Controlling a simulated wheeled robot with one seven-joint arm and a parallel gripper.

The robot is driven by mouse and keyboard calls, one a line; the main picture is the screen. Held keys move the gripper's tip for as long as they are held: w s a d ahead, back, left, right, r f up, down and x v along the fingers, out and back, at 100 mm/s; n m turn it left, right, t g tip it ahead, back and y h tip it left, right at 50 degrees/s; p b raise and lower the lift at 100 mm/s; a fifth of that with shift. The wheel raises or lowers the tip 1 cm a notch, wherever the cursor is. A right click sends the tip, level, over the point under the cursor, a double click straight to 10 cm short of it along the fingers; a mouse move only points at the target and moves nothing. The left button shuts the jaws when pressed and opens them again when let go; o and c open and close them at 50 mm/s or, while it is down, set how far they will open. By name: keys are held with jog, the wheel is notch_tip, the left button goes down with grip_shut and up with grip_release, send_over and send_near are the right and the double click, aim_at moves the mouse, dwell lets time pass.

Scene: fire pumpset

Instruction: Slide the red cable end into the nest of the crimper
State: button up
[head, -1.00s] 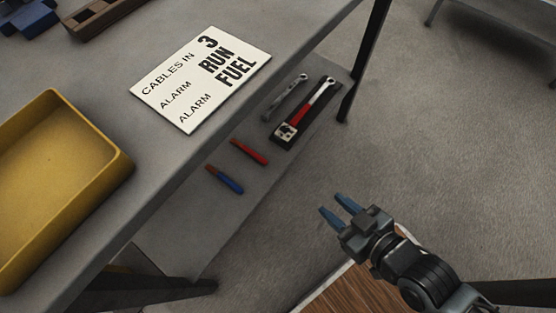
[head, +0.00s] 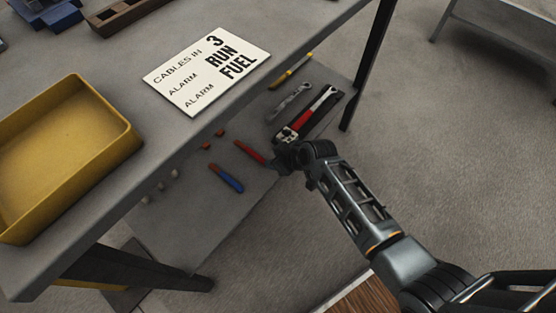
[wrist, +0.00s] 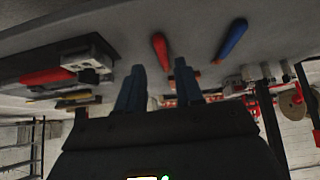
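The red cable end (head: 249,152) lies on the shelf under the bench; it also shows in the wrist view (wrist: 160,47). The red-handled tool in a dark base (head: 310,115), apparently the crimper, lies to its right; in the wrist view it is at the left (wrist: 50,76). Its nest is too small to make out. My gripper (wrist: 159,66) is open and empty, fingers apart. In the wrist view the red cable end appears beyond and between the fingertips; contact cannot be told. In the head view my wrist hides most of the fingers close to the red cable end.
A blue cable end (head: 227,179) lies beside the red one. A grey wrench (head: 289,102), a yellow-handled tool (head: 291,71) and small red and grey pieces share the shelf. The bench top (head: 130,150) overhangs it, with a yellow tray (head: 128,147) and a sign (head: 205,70).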

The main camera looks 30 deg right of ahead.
aim_at(263, 160)
jog(key=shift+b+x, duration=1.7)
jog(key=shift+x, duration=0.1)
jog(key=shift+b+x, duration=1.7)
jog(key=shift+x, duration=0.05)
jog(key=shift+c, duration=0.3)
grip_shut()
jog(key=shift+r, duration=0.1)
jog(key=shift+r, duration=0.1)
jog(key=shift+r+p, duration=1.9)
jog(key=shift+p, duration=0.05)
